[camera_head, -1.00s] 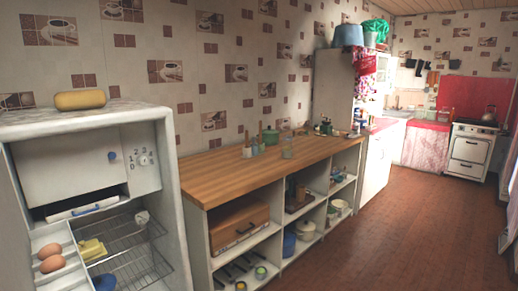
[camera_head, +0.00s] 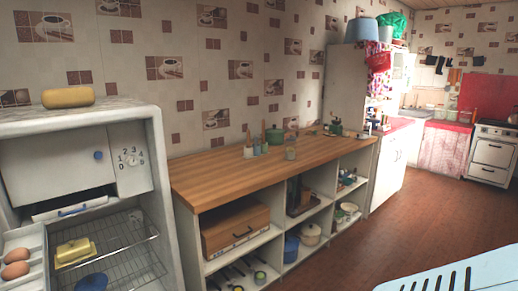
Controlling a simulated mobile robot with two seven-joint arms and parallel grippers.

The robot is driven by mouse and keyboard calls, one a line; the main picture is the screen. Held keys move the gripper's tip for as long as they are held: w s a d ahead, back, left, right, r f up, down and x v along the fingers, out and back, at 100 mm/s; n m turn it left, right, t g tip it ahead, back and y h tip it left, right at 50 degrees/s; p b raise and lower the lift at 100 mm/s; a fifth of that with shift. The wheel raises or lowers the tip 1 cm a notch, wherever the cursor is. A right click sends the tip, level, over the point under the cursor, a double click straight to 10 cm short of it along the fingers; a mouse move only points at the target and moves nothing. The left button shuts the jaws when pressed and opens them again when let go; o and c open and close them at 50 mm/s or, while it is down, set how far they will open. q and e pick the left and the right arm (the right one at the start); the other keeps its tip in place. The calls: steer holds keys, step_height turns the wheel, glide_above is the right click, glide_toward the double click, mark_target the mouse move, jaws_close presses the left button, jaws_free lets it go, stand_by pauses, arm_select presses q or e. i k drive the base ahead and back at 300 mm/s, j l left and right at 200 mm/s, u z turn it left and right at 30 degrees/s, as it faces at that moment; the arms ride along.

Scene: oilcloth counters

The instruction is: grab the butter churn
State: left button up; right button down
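I cannot clearly make out a butter churn. Small items stand on the long wooden counter (camera_head: 225,178): a pale jar with a wooden handle (camera_head: 249,150), a green pot (camera_head: 274,136), a glass jar (camera_head: 290,153) and a small dark green item (camera_head: 336,127) near the far end. They are too small to tell whether one is the churn. Neither of my grippers is in view.
An open fridge (camera_head: 157,150) with a yellow block (camera_head: 68,97) on top stands at the left. Open shelves under the counter hold a wooden box (camera_head: 236,230) and pots. A light blue slotted thing (camera_head: 450,275) cuts into the lower right. Brown floor (camera_head: 390,235) lies clear beyond.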

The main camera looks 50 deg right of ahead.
mark_target(290, 146)
steer(key=l+u, duration=0.7)
steer(key=l, duration=0.15)
steer(key=l+u, duration=0.4)
steer(key=l, duration=0.5)
steer(key=l+z, duration=0.1)
steer(key=l, duration=0.35)
steer(key=i+l+z, duration=0.1)
steer(key=l, duration=0.35)
steer(key=z, duration=0.45)
steer(key=l+z, duration=0.1)
steer(key=z, duration=0.3)
steer(key=i+z, duration=0.1)
steer(key=z, duration=0.75)
steer(key=i+z, duration=0.1)
steer(key=z, duration=0.75)
steer(key=i+z, duration=0.1)
steer(key=z, duration=0.35)
